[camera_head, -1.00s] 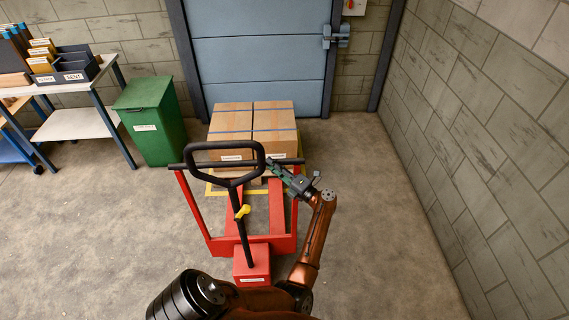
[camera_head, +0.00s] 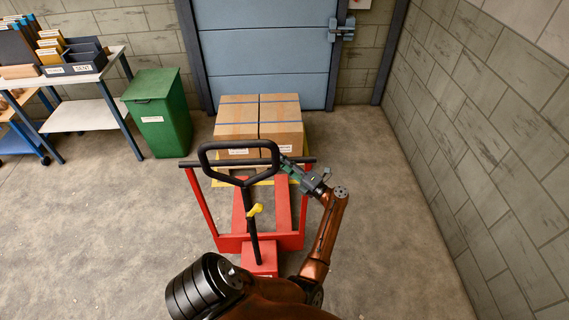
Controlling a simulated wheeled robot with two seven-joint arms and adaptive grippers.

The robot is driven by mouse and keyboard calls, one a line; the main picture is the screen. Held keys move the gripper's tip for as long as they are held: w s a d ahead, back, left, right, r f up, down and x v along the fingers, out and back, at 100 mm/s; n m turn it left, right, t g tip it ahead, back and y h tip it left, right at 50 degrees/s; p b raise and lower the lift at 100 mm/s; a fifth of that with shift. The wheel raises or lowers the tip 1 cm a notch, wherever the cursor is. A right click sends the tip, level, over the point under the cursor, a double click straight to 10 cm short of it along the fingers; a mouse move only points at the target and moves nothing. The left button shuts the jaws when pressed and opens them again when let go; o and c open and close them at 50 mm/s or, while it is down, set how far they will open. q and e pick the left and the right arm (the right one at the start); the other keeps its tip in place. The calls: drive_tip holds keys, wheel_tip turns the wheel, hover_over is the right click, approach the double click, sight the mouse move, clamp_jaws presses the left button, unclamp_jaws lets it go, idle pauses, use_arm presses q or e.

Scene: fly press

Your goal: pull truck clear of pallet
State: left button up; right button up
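The red pallet truck (camera_head: 232,243) stands in the middle of the view, with its black loop handle (camera_head: 206,160) raised and a yellow lever (camera_head: 255,209) on the stem. Its red forks (camera_head: 282,205) point toward the boxed load at the back. The cardboard boxes (camera_head: 238,117) sit on a pallet, mostly hidden beneath them, within a yellow floor marking. Bare floor shows between the boxes and the near part of the forks. My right gripper (camera_head: 289,166) is at the right end of the truck's black crossbar; its fingers seem to be around the bar. My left gripper is not in view.
A green bin (camera_head: 160,115) stands left of the boxes. A table (camera_head: 88,116) with trays is at the far left. A blue-grey door (camera_head: 262,60) is behind the load. A block wall (camera_head: 490,130) runs along the right. Floor on both sides of the truck is clear.

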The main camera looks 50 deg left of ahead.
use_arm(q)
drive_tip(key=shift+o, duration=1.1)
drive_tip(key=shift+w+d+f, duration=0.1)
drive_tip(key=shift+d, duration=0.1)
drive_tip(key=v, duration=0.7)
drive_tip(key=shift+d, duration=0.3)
